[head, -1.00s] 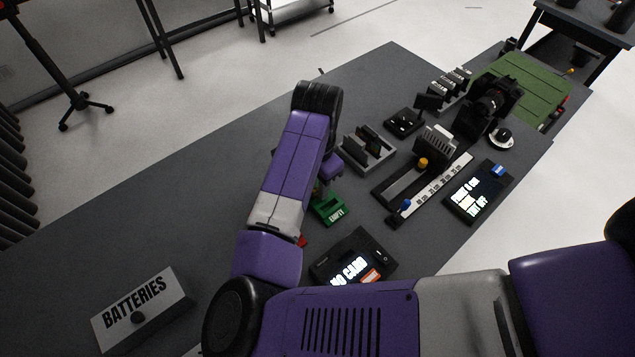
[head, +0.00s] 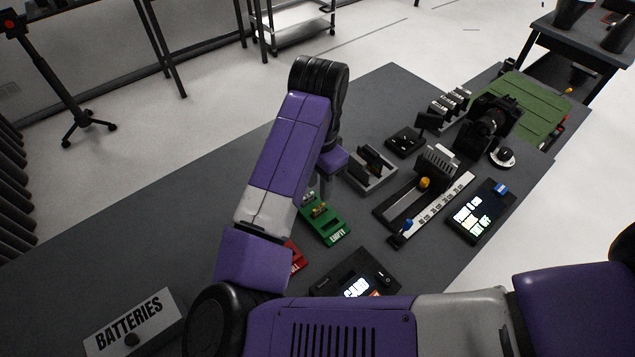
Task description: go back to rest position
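My purple and grey arm reaches over the dark table, with its black wrist joint raised above the table's middle. My gripper (head: 325,184) hangs below the wrist, above the far end of a green tray. It is mostly hidden behind the arm, and I cannot see its fingertips clearly or whether it holds anything. The green tray (head: 337,230) has a label that seems to read "EMPTY", with small items at its far end. A red tray (head: 297,259) beside it is largely hidden by my arm.
A "BATTERIES" box (head: 134,322) stands at lower left. A screen device (head: 357,276) sits near my arm. A slider rail (head: 425,207), slotted grey holder (head: 371,170), second screen (head: 480,210), camera (head: 490,120) and green mat (head: 525,107) lie right. The table's left is clear.

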